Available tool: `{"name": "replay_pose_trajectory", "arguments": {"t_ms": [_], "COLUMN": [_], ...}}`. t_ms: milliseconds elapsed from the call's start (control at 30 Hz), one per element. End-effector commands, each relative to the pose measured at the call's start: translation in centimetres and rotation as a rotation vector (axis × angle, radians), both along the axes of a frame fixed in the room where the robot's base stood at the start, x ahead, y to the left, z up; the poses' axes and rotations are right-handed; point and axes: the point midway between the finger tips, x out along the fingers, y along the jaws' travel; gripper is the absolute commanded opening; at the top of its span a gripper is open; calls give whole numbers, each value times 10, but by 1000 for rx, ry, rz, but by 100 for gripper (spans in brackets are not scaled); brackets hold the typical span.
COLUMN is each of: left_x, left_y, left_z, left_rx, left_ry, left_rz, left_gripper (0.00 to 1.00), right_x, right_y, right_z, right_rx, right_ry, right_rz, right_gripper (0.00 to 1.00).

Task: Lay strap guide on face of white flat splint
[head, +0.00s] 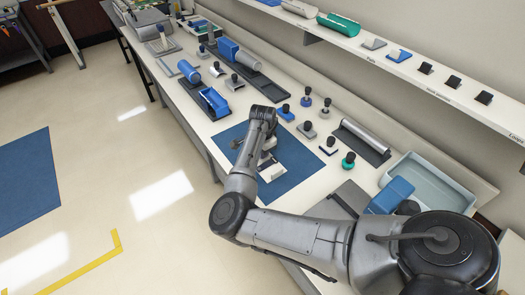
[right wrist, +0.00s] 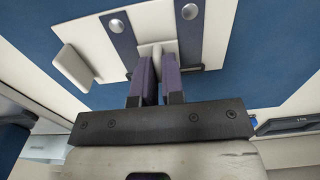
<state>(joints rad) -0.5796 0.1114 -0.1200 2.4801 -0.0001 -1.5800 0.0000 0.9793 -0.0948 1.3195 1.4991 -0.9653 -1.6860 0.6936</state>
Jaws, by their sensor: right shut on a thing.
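My right gripper (head: 265,158) is over the blue mat on the bench. In the right wrist view its dark purple fingers (right wrist: 155,72) are shut on a small cream grip (right wrist: 153,50), which appears to be the strap guide's. Two dark blue strips with silver round studs (right wrist: 190,12) run beside this grip. A white flat panel (right wrist: 216,30), apparently the splint, lies just beyond the fingertips; it also shows in the head view (head: 271,174). Whether guide and panel touch cannot be told. My left gripper is not in view.
A blue mat (head: 296,158) lies under the panel. Several knobbed tools stand behind it, with a metal roller (head: 362,140) and a pale tray (head: 432,180) to the right. Blue pieces in dark trays (head: 214,101) stand to the left. A shelf (head: 420,72) runs along the wall.

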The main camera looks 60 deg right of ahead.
Motion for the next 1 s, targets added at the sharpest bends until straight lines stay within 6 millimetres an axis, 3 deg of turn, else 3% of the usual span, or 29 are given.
{"name": "replay_pose_trajectory", "arguments": {"t_ms": [967, 1000], "left_x": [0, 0], "left_y": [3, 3], "left_z": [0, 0], "left_rx": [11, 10], "left_ry": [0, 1], "left_rz": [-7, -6], "left_gripper": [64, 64], "right_x": [0, 0], "right_y": [0, 0], "right_z": [-6, -6], "right_rx": [0, 0], "right_ry": [1, 1], "right_rz": [1, 1], "right_gripper": [0, 13]}}
